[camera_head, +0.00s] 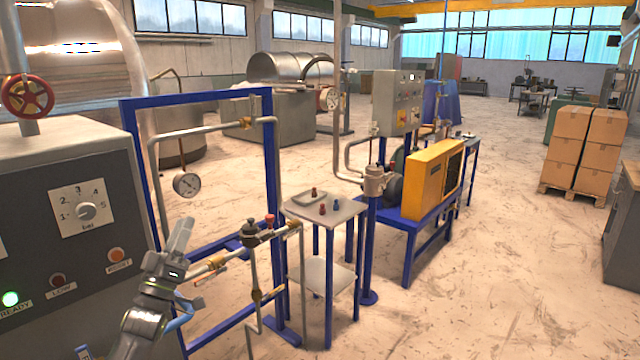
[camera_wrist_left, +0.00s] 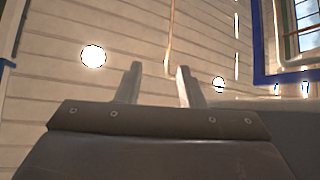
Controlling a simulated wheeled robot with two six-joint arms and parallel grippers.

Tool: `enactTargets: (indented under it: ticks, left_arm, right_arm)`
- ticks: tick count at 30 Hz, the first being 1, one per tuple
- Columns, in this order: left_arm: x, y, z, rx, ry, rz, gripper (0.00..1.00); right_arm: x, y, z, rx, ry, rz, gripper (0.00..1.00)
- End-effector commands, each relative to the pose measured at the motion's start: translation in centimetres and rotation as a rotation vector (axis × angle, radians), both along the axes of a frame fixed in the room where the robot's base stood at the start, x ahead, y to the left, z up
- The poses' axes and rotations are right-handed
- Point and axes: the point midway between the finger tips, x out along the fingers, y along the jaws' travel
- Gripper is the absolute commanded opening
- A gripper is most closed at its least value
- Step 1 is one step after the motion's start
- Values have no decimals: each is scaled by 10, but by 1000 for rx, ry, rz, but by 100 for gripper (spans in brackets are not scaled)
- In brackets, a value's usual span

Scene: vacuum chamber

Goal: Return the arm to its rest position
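My left gripper (camera_head: 183,232) is raised at the lower left of the head view, fingers pointing up. It is in front of the blue pipe frame (camera_head: 197,97) and to the right of the grey control cabinet (camera_head: 30,255). In the left wrist view the two fingers of my left gripper (camera_wrist_left: 158,72) stand apart with nothing between them. My right gripper is in neither view.
Pipes with a red-capped valve (camera_head: 269,221) are close to the right of my left gripper. A small table (camera_head: 325,211) with several small knobs stands beyond. A yellow machine (camera_head: 432,178) sits on a blue stand. Open floor (camera_head: 500,270) lies at the right.

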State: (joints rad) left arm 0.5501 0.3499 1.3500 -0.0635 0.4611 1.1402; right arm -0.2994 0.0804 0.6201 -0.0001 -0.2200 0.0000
Motion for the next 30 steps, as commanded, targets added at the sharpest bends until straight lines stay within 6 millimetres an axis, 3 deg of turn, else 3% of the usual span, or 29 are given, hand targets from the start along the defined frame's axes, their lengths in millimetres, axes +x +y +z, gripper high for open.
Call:
enactTargets:
  ticks: [9, 16, 17, 18, 23, 30]
  left_arm:
    - [41, 27, -55, 479, 249, 476, 35]
    - [54, 45, -104, 926, 442, 677, 35]
    - [53, 48, -120, 974, 477, 683, 35]
    - [47, 53, -162, 972, 541, 657, 35]
    - [14, 65, -280, 997, 738, 591, 35]
    - [-70, 76, -445, 1027, 1031, 487, 35]
  right_arm:
    - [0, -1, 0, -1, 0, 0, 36]
    - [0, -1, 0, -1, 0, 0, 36]
    - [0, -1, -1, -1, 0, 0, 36]
    - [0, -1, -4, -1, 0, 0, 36]
    - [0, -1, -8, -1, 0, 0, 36]
    - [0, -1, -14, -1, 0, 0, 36]
